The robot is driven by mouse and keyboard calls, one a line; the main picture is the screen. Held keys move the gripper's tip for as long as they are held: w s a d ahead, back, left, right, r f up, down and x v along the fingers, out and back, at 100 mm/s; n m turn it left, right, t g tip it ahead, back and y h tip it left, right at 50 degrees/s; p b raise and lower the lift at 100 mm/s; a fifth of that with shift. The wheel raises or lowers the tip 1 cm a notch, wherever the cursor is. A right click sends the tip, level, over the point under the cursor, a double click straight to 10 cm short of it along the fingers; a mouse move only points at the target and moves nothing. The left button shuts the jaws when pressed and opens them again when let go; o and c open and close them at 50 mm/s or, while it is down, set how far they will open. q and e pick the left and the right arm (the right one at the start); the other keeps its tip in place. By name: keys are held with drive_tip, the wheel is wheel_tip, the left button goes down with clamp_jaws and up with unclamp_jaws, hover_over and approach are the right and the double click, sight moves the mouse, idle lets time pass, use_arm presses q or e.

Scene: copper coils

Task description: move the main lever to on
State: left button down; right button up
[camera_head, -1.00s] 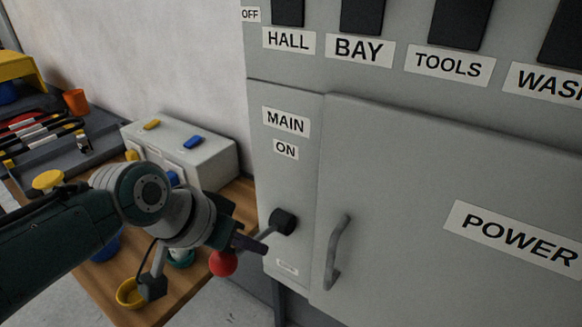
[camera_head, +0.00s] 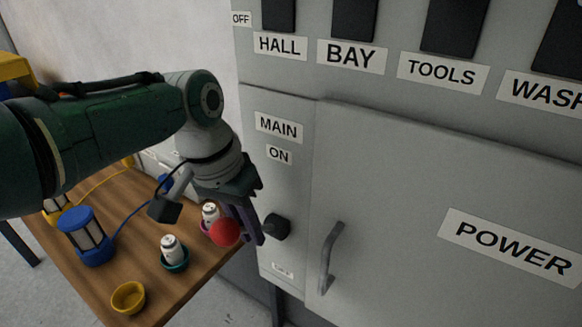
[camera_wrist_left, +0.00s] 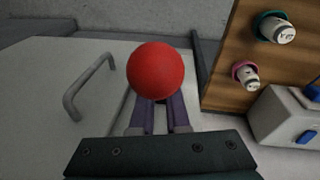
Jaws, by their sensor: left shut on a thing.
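The main lever has a red ball knob (camera_head: 224,232) and a black pivot (camera_head: 276,227) on the grey panel, below the MAIN label (camera_head: 278,126) and the ON label (camera_head: 279,155). The knob stands out from the panel, about level with the pivot in the head view. My left gripper (camera_head: 246,222) is shut on the lever just behind the knob. In the left wrist view the red ball (camera_wrist_left: 155,70) sits at the tips of my purple fingers (camera_wrist_left: 160,112); the shaft is mostly hidden. My right gripper is not in view.
A grey door handle (camera_head: 331,258) sticks out right of the lever. Black switches line the panel's top. The wooden table (camera_head: 205,275) on the left holds a blue lantern (camera_head: 87,236), a yellow bowl (camera_head: 128,297) and small white cylinders in coloured holders.

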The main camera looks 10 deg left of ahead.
use_arm(q)
drive_tip(key=c, duration=0.9)
unclamp_jaws()
drive_tip(key=shift+r, duration=0.15)
drive_tip(key=shift+r+p, duration=0.3)
drive_tip(key=shift+p, duration=0.05)
drive_tip(key=p+v, duration=0.3)
drive_tip(key=v, duration=0.6)
